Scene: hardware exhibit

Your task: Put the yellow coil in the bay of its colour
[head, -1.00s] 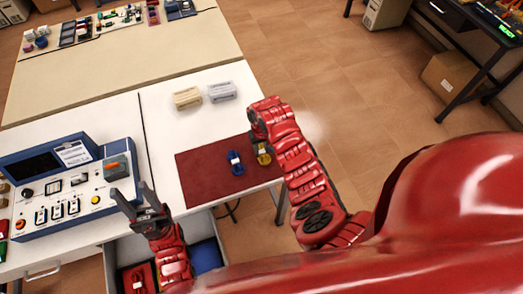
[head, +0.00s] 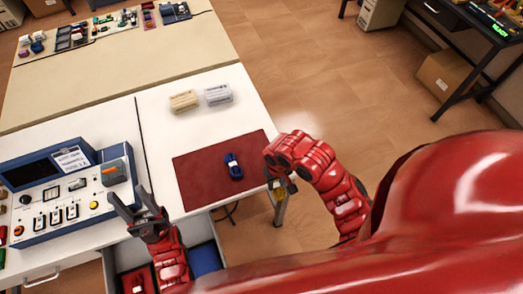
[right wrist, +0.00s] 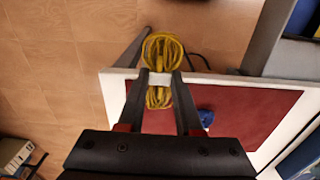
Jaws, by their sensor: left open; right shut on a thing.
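The yellow coil (right wrist: 160,50), tied with a white band, is held in my right gripper (right wrist: 160,80); the fingers are shut on its band. In the head view a bit of the yellow coil (head: 280,194) shows below my right gripper (head: 281,184), beyond the right edge of the red mat. My left gripper (head: 138,206) is open and empty, above the open drawer's far edge. The drawer shows a blue bay (head: 206,260) and a red bay (head: 124,283) with a white-banded thing in it. A yellow bay is not visible; my left arm hides the drawer's middle.
A blue coil (head: 234,170) lies on the red mat (head: 200,185). A cream block (head: 184,101) and a grey block (head: 218,94) stand behind the mat. A control console (head: 65,195) fills the left of the table. Floor is open to the right.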

